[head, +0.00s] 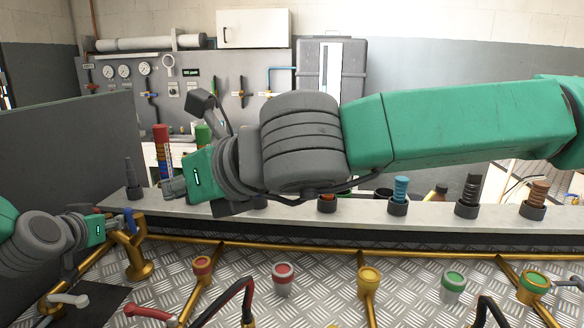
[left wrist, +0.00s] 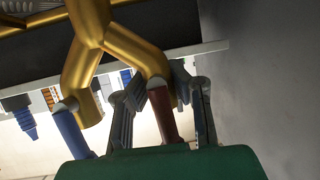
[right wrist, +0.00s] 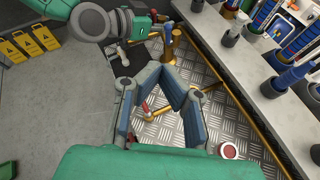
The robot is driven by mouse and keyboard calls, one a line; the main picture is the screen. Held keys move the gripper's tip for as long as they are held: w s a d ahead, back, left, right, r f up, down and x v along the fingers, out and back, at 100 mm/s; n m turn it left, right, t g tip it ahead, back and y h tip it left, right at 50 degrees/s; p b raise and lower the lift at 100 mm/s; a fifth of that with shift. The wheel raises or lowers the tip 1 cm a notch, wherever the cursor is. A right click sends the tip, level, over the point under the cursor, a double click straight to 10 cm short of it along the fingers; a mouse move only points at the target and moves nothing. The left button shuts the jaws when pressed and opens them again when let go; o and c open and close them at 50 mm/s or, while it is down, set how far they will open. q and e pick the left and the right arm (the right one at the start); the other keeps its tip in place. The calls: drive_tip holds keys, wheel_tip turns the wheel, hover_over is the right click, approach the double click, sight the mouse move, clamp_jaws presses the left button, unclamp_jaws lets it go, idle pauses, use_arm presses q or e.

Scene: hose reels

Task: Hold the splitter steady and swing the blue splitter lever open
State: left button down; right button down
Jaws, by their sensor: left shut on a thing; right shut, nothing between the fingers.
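The gold Y-shaped splitter (head: 137,262) stands at the left end of the bench front. Its blue lever (head: 129,218) is at the top; in the left wrist view the blue lever (left wrist: 74,130) lies along the left branch and a red lever (left wrist: 162,115) along the right branch. My left gripper (head: 108,224) is shut on the splitter, its fingers either side of the red-lever branch. My right gripper (head: 172,188) is shut and empty, above and right of the splitter, apart from the blue lever. In the right wrist view the splitter (right wrist: 170,48) shows beyond its fingertips (right wrist: 167,76).
A grey ledge (head: 330,208) with several hose fittings in holders runs behind. Capped pipe outlets (head: 283,278) and a red-handled lever (head: 150,312) are on the tread plate in front. A dark panel (head: 60,150) stands at the left. My right arm crosses the head view.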

use_arm(q)
drive_tip(key=shift+d, duration=0.1)
use_arm(e)
drive_tip(key=v, duration=0.4)
drive_tip(key=shift+s+d, duration=0.1)
drive_tip(key=shift+d, duration=0.05)
use_arm(q)
drive_tip(key=shift+a, duration=0.2)
drive_tip(key=c, duration=1.7)
unclamp_jaws()
drive_tip(key=shift+o, duration=1)
drive_tip(key=shift+d, duration=0.1)
use_arm(e)
drive_tip(key=shift+d, duration=0.1)
